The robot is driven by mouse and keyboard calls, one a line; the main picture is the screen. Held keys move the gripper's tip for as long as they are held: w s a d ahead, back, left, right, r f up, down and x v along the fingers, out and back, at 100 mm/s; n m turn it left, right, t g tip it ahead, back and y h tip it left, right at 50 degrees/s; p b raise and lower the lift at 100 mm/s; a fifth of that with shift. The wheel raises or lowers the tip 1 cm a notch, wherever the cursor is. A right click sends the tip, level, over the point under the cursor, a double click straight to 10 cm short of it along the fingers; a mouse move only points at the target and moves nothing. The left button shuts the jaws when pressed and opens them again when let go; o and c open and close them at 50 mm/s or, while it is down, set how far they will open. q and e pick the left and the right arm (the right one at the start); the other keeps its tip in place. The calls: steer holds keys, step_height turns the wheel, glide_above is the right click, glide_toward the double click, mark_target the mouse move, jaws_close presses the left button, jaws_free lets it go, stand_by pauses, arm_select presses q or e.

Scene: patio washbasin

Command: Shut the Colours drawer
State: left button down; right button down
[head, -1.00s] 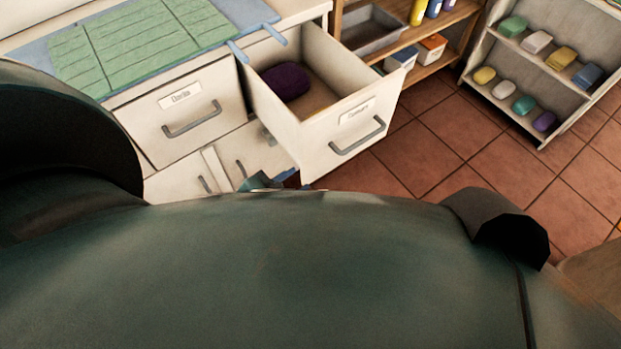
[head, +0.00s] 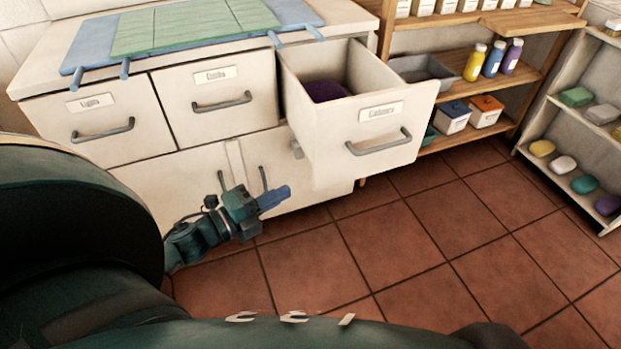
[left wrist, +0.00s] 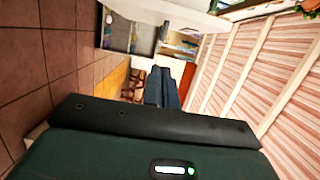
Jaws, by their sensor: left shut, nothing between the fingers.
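The Colours drawer (head: 378,132) is the right one of three labelled top drawers in the white cabinet, and it stands pulled well out. Its front has a label and a grey bar handle (head: 379,142). A dark purple bundle (head: 326,91) lies inside. My left gripper (head: 274,198) is shut and empty, below and left of the drawer front and apart from it, in front of the lower cabinet doors. Its closed blue fingers also show in the left wrist view (left wrist: 163,88). My right gripper is not in view.
The Lights drawer (head: 102,119) and the middle drawer (head: 217,90) are shut. A wooden shelf (head: 487,83) with bottles and boxes stands behind and right of the open drawer. A pale rack (head: 568,117) with coloured pieces is farther right. The tiled floor (head: 430,215) in front is clear.

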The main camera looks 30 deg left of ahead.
arm_select(q)
steer(key=w+b, duration=0.1)
steer(key=w, duration=1)
steer(key=shift+w+d, duration=0.3)
steer(key=shift+d, duration=0.1)
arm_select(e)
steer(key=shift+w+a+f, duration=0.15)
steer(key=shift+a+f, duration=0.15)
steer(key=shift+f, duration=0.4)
arm_select(q)
steer(key=shift+w+a, duration=0.1)
